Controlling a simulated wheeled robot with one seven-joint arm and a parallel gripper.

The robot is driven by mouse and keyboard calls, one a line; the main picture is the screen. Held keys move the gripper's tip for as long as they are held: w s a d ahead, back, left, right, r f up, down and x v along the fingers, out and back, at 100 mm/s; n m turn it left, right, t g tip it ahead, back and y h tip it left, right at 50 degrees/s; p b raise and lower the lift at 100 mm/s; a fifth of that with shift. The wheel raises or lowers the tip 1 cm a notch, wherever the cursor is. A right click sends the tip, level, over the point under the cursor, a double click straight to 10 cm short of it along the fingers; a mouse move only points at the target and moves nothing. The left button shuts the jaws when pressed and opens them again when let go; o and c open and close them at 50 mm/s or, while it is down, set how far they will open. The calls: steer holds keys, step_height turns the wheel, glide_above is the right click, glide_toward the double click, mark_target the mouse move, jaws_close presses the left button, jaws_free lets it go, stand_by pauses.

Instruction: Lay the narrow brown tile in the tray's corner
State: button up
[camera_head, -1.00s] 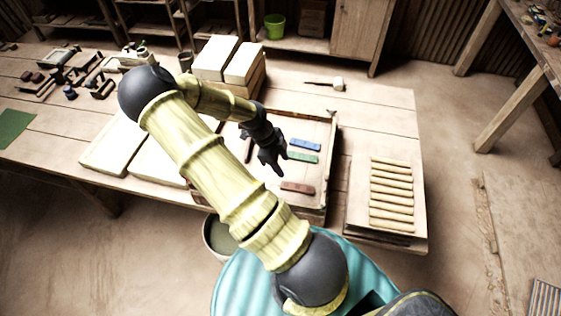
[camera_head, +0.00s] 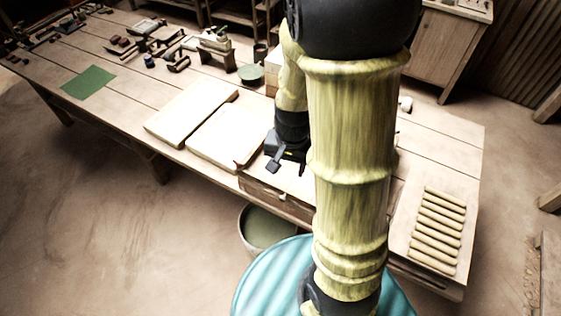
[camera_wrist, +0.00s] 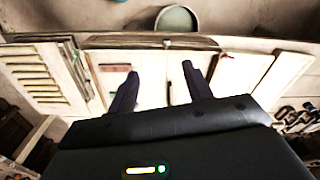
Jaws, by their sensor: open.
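My gripper (camera_head: 278,160) is open over the left part of the wooden tray (camera_head: 275,197). In the wrist view the two dark fingers (camera_wrist: 158,78) are spread apart above the tray's pale floor, and the tray's rim (camera_wrist: 145,43) runs beyond them. A thin dark strip (camera_wrist: 168,92) shows between the fingers; I cannot tell whether it is the narrow brown tile. A reddish-brown tile (camera_wrist: 115,67) lies by the left finger, near the rim. In the head view my arm hides most of the tray's inside.
Pale boards (camera_head: 190,107) lie left of the tray. A slatted rack (camera_head: 437,230) stands on the right. A round bowl (camera_head: 265,228) is below the table's front edge. A green mat (camera_head: 89,83) and several tools lie farther left.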

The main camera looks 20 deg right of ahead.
step_height(320, 180, up, 5)
steer(key=s+a+n+t, duration=0.2)
steer(key=n, duration=0.4)
steer(key=shift+a+n, duration=0.4)
steer(key=shift+f+b, duration=0.35)
steer(key=shift+f, duration=0.05)
steer(key=c, duration=0.3)
